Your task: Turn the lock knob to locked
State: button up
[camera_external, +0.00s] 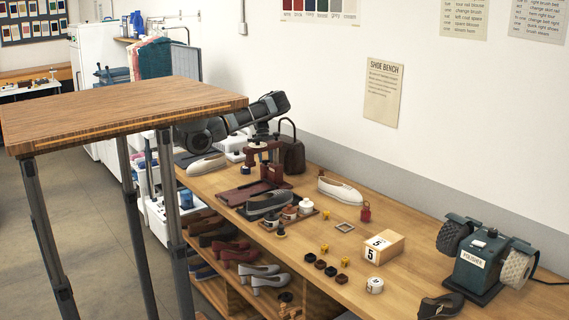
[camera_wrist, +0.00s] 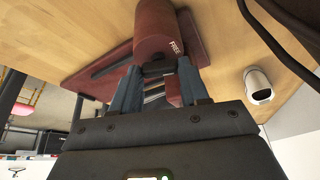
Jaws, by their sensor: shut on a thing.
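A dark red clamp device (camera_external: 272,172) with a flat base plate stands on the bench in the external view. In the wrist view its thick red cylinder (camera_wrist: 161,36) bears the word "FREE", and its base plate (camera_wrist: 97,68) lies behind. My gripper (camera_wrist: 160,68) has its two fingertips close in at the near end of this cylinder. It is shut on a small dark part there, which I take for the lock knob (camera_wrist: 156,69). The fingers hide most of it, so its turn angle cannot be read. In the external view my gripper (camera_external: 262,136) is above the device, partly hidden.
A grey shoe (camera_external: 268,203) and small jars lie in front of the device. A dark bag-like object (camera_external: 291,154) stands close behind. A wooden table (camera_external: 120,105) blocks the left foreground.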

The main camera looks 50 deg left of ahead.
jog(key=m, duration=0.2)
jog(key=m+g+y+p, duration=0.1)
jog(key=m, duration=0.1)
jog(key=m+g, duration=0.1)
jog(key=m, duration=0.1)
jog(key=shift+w+d+r+y, duration=0.1)
jog(key=shift+w+d+y, duration=0.05)
jog(key=shift+w+y, duration=0.15)
jog(key=m+y+p, duration=0.1)
jog(key=m, duration=0.2)
jog(key=m+y+p, duration=0.1)
jog(key=m, duration=0.2)
jog(key=shift+d+m+g+p, duration=0.2)
jog(key=shift+m+g+p, duration=0.1)
jog(key=shift+m+g, duration=0.1)
jog(key=o, duration=1.1)
jog(key=shift+c, duration=0.2)
jog(key=b+v, duration=0.1)
jog(key=v, duration=0.6)
jog(key=shift+w+r, duration=0.2)
jog(key=shift+r, duration=0.05)
jog(key=shift+d, duration=0.1)
